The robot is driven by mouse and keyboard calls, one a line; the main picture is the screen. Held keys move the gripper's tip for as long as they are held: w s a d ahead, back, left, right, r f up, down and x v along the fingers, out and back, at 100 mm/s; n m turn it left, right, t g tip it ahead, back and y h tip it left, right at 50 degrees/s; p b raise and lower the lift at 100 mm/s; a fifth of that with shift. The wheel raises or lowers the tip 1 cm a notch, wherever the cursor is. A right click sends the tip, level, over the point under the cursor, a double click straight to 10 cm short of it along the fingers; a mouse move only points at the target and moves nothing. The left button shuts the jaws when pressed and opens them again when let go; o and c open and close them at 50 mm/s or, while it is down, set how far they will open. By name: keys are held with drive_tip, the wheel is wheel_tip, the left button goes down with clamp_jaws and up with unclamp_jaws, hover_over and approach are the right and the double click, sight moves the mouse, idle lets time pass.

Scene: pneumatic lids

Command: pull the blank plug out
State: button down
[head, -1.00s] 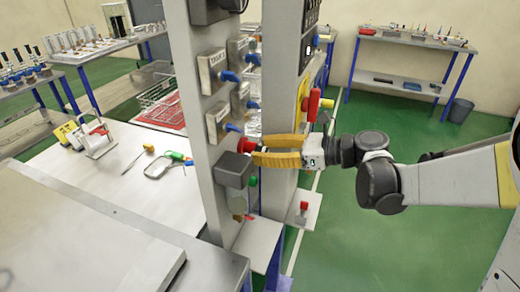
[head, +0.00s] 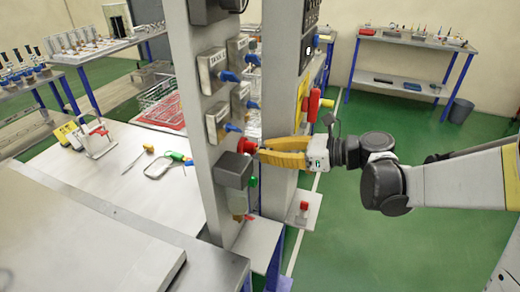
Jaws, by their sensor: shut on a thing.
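A red cap (head: 247,146), which looks like the blank plug, sits at the edge of the grey upright panel (head: 197,145), just above a dark grey box. I cannot tell whether the cap is still seated.
The dark grey box (head: 235,170) and several blue-handled valves with labels sit on the panel. A red handle (head: 314,105) stands on the second upright, above my fingers. A white bench (head: 120,190) lies to the left. Green floor is open to the right.

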drive_tip(key=shift+s+d, duration=0.2)
drive_tip(key=shift+d, duration=0.35)
drive_tip(key=shift+s+d, duration=0.2)
drive_tip(key=shift+d, duration=0.35)
drive_tip(key=s+d+r+p, duration=0.1)
drive_tip(key=d+r+p, duration=0.3)
drive_tip(key=r, duration=0.3)
drive_tip(key=shift+s+d+r+p, duration=0.3)
drive_tip(key=shift+s+d+p, duration=0.05)
drive_tip(key=shift+p, duration=0.5)
